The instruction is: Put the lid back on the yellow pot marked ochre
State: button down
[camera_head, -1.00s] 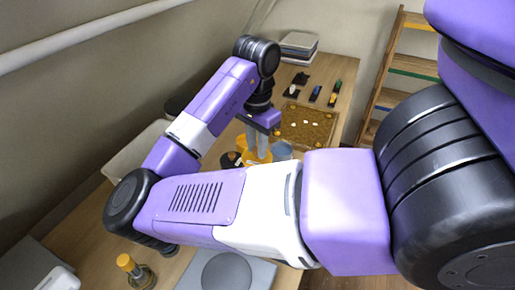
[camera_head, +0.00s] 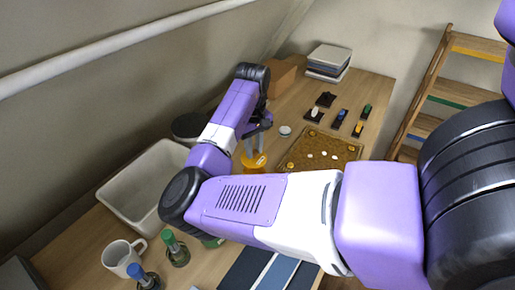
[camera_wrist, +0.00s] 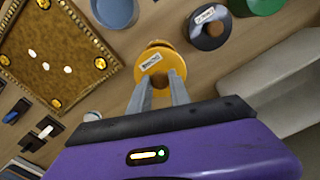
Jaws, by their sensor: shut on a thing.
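My gripper (camera_wrist: 158,96) points down, and its two fingers are shut on the knob of a yellow lid (camera_wrist: 146,78) with a small white label, too blurred to read surely. In the head view my gripper (camera_head: 258,142) is above the yellow lid (camera_head: 255,162), partly hidden by my arm. A further yellow-orange edge (camera_wrist: 158,43) shows just beyond the lid in the wrist view; it may be the pot. I cannot tell whether the lid touches or sits on it. A black labelled pot or lid with a brown knob (camera_wrist: 207,28) stands beside it.
A blue pot (camera_wrist: 116,12) and a green one (camera_wrist: 256,4) stand near. A gold-cornered board (camera_head: 325,150) lies to the right, a pale bin (camera_head: 150,185) to the left. A mug (camera_head: 122,258) and bottles (camera_head: 175,249) stand in front. Books (camera_head: 328,60) lie at the back.

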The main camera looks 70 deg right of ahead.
aim_at(254, 157)
jog(key=shift+f+b, duration=2.15)
jog(key=shift+b, duration=0.25)
jog(key=shift+f, duration=1)
jog(key=shift+p, duration=0.55)
jog(key=shift+f+p, duration=0.2)
jog(key=shift+p, duration=0.65)
dwell(0.5)
jog(key=c, duration=1.1)
grip_release()
jog(key=shift+o, duration=0.3)
jog(key=o, duration=0.4)
